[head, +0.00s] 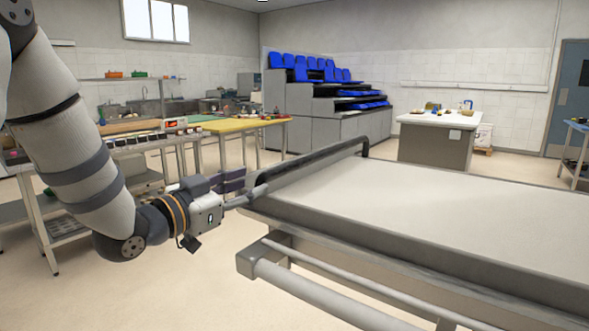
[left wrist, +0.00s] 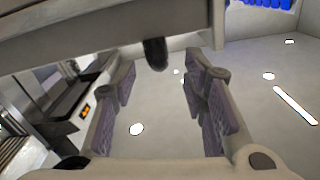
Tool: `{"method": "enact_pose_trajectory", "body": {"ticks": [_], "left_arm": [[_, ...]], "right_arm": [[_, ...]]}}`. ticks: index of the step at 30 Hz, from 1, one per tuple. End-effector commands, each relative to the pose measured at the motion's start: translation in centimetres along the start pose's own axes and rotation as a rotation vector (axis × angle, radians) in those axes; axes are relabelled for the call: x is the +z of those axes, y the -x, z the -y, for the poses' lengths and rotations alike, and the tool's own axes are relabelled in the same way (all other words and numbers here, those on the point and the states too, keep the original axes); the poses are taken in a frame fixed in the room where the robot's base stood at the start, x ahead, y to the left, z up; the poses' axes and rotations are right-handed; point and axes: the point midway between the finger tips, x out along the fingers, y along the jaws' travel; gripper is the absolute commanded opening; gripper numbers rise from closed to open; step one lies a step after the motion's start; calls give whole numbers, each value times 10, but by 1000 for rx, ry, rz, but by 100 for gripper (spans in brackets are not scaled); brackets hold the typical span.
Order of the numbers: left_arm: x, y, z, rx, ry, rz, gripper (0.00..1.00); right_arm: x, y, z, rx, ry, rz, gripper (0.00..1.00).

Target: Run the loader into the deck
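The loader (head: 430,205) is a long pale bed with a grey frame, filling the right of the head view. The dark handle end (left wrist: 155,53) shows beyond the gap, below the loader's grey edge (left wrist: 90,35). I cannot tell whether a finger touches it. My right gripper is out of view. No deck opening is clear in the head view.
A lower rail (head: 320,295) juts out under the loader's near side. A yellow-topped table (head: 240,125) and a metal bench stand behind my left arm. A white-topped island (head: 438,119) and tiered blue seats (head: 310,68) are farther back. Floor between is clear.

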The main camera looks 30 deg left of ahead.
Motion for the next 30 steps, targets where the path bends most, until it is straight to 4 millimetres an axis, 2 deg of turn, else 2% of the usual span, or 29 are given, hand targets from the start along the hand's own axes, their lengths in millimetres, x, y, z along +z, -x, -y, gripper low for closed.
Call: {"method": "enact_pose_trajectory", "body": {"ticks": [9, 12, 17, 24, 25, 30], "left_arm": [[2, -78, -1, 2, -3, 2, 40], [1, -96, -1, 2, -1, 2, 40], [1, -112, -1, 1, 0, 2, 40], [1, -114, -1, 1, 1, 2, 40], [1, -114, -1, 1, 1, 2, 37], [1, -113, -1, 1, 1, 2, 0]], "right_arm": [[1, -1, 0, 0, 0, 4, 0], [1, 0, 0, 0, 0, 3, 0], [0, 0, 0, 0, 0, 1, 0], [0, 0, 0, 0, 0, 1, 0], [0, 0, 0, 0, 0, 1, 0], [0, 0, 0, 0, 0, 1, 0]]}}
